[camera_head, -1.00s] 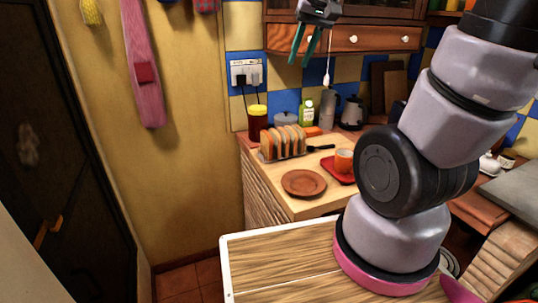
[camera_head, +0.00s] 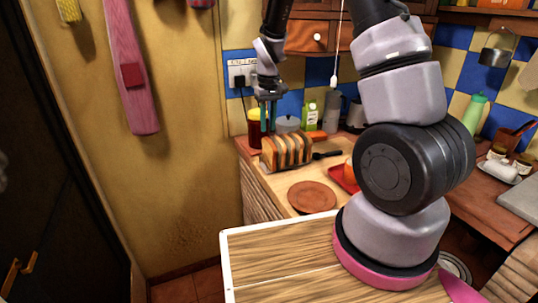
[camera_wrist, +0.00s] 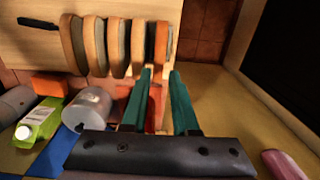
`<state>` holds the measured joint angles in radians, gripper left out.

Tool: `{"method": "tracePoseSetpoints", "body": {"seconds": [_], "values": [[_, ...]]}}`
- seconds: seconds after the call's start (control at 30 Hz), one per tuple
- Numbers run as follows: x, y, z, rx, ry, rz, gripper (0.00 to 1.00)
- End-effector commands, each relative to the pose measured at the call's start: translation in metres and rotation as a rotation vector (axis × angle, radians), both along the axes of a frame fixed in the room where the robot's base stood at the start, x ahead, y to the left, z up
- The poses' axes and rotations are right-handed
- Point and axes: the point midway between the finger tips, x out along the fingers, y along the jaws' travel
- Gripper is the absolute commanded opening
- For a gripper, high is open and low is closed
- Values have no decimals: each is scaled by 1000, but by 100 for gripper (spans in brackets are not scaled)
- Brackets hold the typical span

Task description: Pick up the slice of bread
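Several slices of bread (camera_head: 287,150) stand upright in a row in a rack on the wooden counter. In the wrist view the row of slices (camera_wrist: 117,46) runs across the top. The end slice (camera_wrist: 160,42) at the right of that row lies just ahead of my fingertips, roughly in line with the gap between them. My gripper (camera_head: 268,129) points down above the left end of the row in the head view. Its two green fingers are apart in the wrist view (camera_wrist: 161,72), with no bread held. Whether a fingertip touches the slice I cannot tell.
A jar with a yellow lid (camera_head: 254,129) stands close behind the rack. A grey pot (camera_wrist: 88,109), a green bottle (camera_wrist: 40,121) and an orange block (camera_wrist: 48,86) are nearby. A brown plate (camera_head: 312,196) and a red tray (camera_head: 343,178) lie in front. A wall stands left.

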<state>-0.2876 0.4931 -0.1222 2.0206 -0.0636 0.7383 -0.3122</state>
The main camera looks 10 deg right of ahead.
Motion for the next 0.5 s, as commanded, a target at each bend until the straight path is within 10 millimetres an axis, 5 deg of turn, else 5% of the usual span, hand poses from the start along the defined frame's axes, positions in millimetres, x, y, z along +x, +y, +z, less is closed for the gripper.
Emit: {"method": "tracePoseSetpoints", "body": {"seconds": [0.5], "values": [[-4, -2, -60, 0, 2, -2, 28]]}}
